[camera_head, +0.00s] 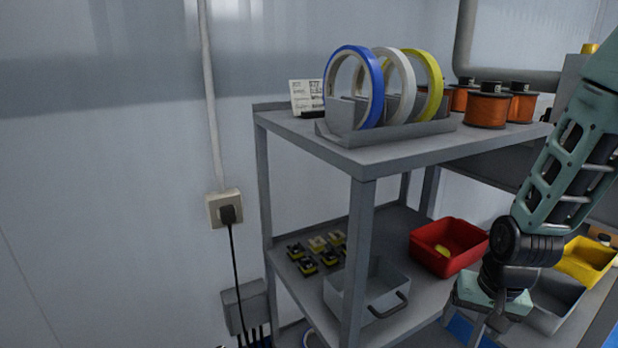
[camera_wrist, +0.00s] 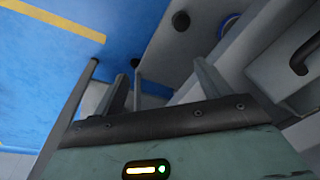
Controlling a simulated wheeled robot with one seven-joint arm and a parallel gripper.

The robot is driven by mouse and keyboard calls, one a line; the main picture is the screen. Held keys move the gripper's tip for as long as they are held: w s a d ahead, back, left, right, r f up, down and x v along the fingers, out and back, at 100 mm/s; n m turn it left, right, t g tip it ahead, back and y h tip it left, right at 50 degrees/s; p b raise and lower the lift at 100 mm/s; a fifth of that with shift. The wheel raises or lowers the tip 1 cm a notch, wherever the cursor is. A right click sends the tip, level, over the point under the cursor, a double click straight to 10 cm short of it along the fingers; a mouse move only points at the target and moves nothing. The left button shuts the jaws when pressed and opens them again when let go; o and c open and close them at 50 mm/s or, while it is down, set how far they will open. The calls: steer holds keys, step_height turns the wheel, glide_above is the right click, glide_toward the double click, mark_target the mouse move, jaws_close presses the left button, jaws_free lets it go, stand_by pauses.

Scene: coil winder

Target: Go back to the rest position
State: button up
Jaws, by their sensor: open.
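My gripper (camera_head: 484,328) hangs low at the lower right of the head view, in front of the shelf's lower level, with its fingertips pointing down. In the wrist view my gripper (camera_wrist: 162,82) shows its two fingers apart with nothing between them. Below it in that view is a blue floor (camera_wrist: 100,35) with yellow stripes. My arm reaches down from the upper right of the head view and hides part of the shelf and bins behind it.
A grey shelf (camera_head: 361,200) stands close by. Its top bears blue (camera_head: 377,88), white and yellow tape rolls and copper coils (camera_head: 487,110). Lower down are a red bin (camera_head: 462,262), a grey bin (camera_head: 345,302) with a handle, and a yellow bin (camera_head: 588,262).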

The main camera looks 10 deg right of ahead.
steer(key=s+a+r+n+t, duration=0.1)
steer(key=a+r+n, duration=0.45)
steer(key=r, duration=0.45)
steer(key=s+a+r+n+g+p, duration=0.3)
steer(key=s+a+n, duration=0.5)
steer(key=s+a, duration=0.75)
step_height(320, 180, up, 36)
steer(key=w+a+p, duration=0.1)
steer(key=w+p, duration=0.1)
steer(key=p, duration=3.2)
steer(key=shift+a, duration=0.4)
